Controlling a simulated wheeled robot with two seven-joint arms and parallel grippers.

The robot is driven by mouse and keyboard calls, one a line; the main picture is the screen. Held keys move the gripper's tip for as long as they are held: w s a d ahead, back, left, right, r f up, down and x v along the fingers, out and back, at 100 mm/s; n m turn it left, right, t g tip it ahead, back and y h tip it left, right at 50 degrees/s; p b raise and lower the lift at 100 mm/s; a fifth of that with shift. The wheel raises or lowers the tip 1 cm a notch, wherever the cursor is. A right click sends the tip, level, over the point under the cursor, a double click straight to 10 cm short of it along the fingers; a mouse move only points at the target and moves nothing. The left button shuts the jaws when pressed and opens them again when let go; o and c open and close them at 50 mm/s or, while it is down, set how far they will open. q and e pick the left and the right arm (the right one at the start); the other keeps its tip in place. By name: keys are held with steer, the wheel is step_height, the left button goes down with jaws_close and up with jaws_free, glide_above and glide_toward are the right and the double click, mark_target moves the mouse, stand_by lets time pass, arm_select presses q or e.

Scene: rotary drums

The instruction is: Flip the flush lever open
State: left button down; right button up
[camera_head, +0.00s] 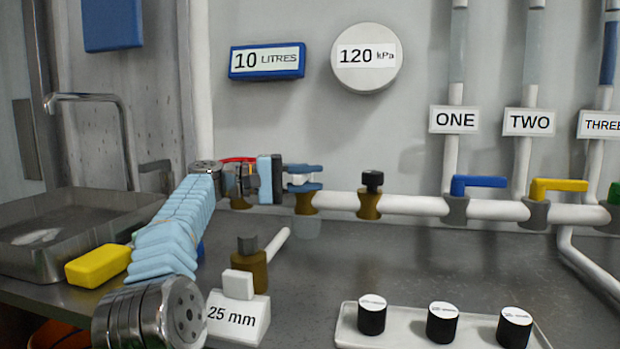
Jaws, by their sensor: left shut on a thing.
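My left gripper (303,178) reaches in from the left and points right along the white pipe. Its two blue fingers are closed around a small pale handle (297,180), mostly hidden between them. The handle sits just above a brass valve body (307,203) on the pipe; it appears to be the flush lever, but no label shows and its angle is hard to tell. My right gripper is not in view.
Blue (480,182) and yellow (560,186) valve levers stand right on the pipe. A dark-knobbed brass valve (371,195) is nearer. A "25 mm" block (236,316), a tray (400,339) of black knobs and a yellow block (98,266) lie in front. A sink (45,255) is left.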

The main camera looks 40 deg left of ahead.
arm_select(q)
steer(key=c, duration=1)
jaws_free()
steer(key=shift+o, duration=0.2)
steer(key=v, duration=1.3)
steer(key=shift+s+a+p, duration=0.25)
steer(key=shift+s+p, duration=0.05)
steer(key=shift+p, duration=0.15)
